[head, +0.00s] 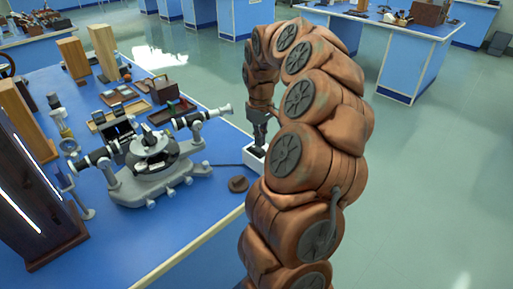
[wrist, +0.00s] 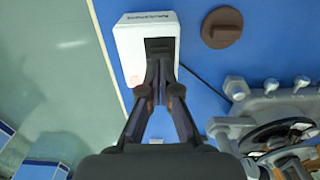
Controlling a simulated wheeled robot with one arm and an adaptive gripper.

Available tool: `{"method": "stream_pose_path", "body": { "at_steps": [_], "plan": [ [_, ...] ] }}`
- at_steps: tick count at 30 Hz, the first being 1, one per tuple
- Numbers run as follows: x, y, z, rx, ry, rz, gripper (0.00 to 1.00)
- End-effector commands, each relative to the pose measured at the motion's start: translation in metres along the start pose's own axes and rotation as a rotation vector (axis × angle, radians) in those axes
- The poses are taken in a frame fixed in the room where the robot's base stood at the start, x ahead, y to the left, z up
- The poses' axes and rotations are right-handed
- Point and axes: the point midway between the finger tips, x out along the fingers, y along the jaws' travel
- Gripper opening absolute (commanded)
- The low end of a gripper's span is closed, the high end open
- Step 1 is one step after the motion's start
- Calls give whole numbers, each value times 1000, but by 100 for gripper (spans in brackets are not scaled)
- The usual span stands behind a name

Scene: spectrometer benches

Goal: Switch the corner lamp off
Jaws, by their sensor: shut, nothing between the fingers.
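A white switch box (wrist: 128,60) with small dark lettering and a dark inset (wrist: 158,45) lies near the bench edge; in the head view the box (head: 250,160) shows only partly behind my arm. My gripper (wrist: 160,88) is shut and empty, its tips over the dark part of the box. I cannot tell whether they touch it. In the head view my gripper (head: 259,143) points down at the box. A tall dark housing (head: 30,200) with glowing white strips stands at the left; I cannot tell whether this is the corner lamp.
A grey spectrometer (head: 155,165) stands on the blue bench (head: 215,235) left of the box. Wooden blocks (head: 103,52) stand behind. Open floor (head: 430,170) lies right.

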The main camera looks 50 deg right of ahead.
Motion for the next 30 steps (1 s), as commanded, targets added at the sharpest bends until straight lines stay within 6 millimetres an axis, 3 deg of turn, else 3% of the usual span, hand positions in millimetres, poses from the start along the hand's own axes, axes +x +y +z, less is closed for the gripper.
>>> {"method": "stream_pose_path", "body": {
  "at_steps": [30],
  "plan": [
    [12,0,0,0,0,0,0]
  ]
}}
